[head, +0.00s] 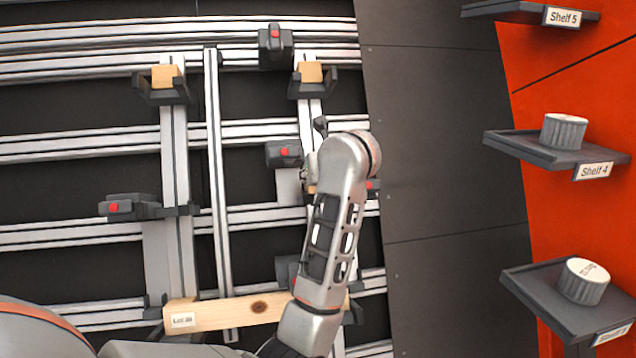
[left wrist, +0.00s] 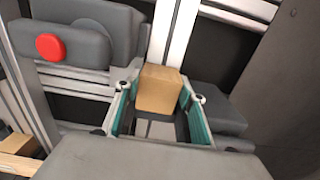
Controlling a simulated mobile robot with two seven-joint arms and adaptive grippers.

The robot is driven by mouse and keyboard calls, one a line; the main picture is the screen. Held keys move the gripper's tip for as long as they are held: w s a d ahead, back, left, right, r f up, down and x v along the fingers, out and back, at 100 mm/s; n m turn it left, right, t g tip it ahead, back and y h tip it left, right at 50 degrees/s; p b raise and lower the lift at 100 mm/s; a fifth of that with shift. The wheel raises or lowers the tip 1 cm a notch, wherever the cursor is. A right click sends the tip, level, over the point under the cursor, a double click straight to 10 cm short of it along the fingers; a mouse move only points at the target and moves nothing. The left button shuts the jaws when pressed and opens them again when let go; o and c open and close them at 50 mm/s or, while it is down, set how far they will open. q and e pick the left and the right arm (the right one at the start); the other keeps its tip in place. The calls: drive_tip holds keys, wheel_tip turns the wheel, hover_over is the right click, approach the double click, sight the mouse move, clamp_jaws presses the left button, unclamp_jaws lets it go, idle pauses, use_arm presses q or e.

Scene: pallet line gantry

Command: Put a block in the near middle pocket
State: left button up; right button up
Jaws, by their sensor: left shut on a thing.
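My left gripper (head: 312,180) is over the middle of the right-hand upright rail, mostly hidden behind my own arm in the head view. In the left wrist view, the left gripper (left wrist: 158,108) is shut on a tan wooden block (left wrist: 160,90), which sits between its teal-lined fingers. Only a sliver of this block (head: 311,189) shows in the head view. Dark holder parts lie on both sides of the gripper, so the middle pocket is largely covered. I cannot tell whether the block rests in it. My right gripper is not in view.
Two more tan blocks, left (head: 165,76) and right (head: 310,71), sit in dark far holders. A plank (head: 235,312) labelled Lot 28 lies across the near end. Grey red-buttoned clamps (head: 283,153) flank the rails. Shelves (head: 545,148) with white-topped cylinders stand at right.

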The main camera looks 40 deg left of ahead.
use_arm(q)
drive_tip(key=shift+w+f, duration=0.1)
drive_tip(key=shift+f, duration=0.05)
drive_tip(key=shift+w+a+f, duration=0.1)
drive_tip(key=shift+a+f, duration=0.05)
drive_tip(key=shift+c, duration=0.6)
drive_tip(key=o, duration=1.2)
drive_tip(key=shift+o, duration=1.1)
drive_tip(key=shift+w+a+f, duration=0.15)
drive_tip(key=shift+f, duration=0.05)
